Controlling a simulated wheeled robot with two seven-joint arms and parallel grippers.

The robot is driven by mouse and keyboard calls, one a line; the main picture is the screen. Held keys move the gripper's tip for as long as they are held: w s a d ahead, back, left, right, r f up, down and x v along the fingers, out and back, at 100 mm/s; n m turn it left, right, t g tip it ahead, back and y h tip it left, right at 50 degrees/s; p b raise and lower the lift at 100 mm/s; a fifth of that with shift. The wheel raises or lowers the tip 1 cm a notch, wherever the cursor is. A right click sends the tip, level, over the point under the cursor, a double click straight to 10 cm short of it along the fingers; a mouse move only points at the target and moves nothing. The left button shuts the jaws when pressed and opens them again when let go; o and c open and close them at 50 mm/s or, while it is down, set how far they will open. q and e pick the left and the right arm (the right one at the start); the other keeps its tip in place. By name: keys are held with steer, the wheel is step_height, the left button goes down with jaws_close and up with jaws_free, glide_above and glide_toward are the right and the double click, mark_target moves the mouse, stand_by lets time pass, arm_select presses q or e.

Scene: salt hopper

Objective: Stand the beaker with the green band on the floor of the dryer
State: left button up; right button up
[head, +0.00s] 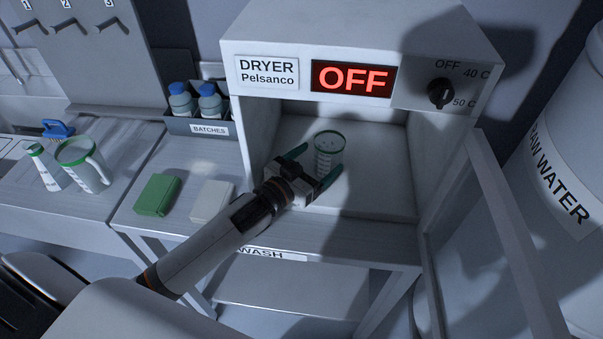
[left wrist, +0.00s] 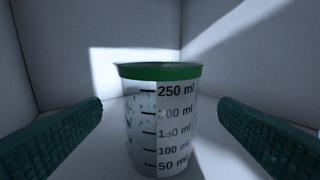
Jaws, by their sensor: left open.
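The beaker with the green band (head: 329,152) stands upright on the floor of the dryer (head: 375,190), inside the chamber. In the left wrist view the beaker (left wrist: 161,125) shows its green rim band and markings up to 250 ml, with small drops or specks on its wall. My left gripper (head: 318,166) reaches into the dryer's open front. Its teal fingers are open, one on each side of the beaker, with a gap on both sides in the left wrist view (left wrist: 160,140). My right gripper is not in view.
The dryer display (head: 353,79) reads OFF. Its door (head: 512,230) stands open at the right. Left of the dryer are a green block (head: 157,195), a white block (head: 211,201), a BATCHES bin (head: 209,129) with bottles, and a green-rimmed jug (head: 85,165). A RAW WATER tank (head: 570,170) is at the far right.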

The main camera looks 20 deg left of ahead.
arm_select(q)
steer(key=v, duration=0.5)
steer(key=shift+s+a+b, duration=0.1)
steer(key=shift+s+b, duration=0.2)
steer(key=shift+s, duration=0.05)
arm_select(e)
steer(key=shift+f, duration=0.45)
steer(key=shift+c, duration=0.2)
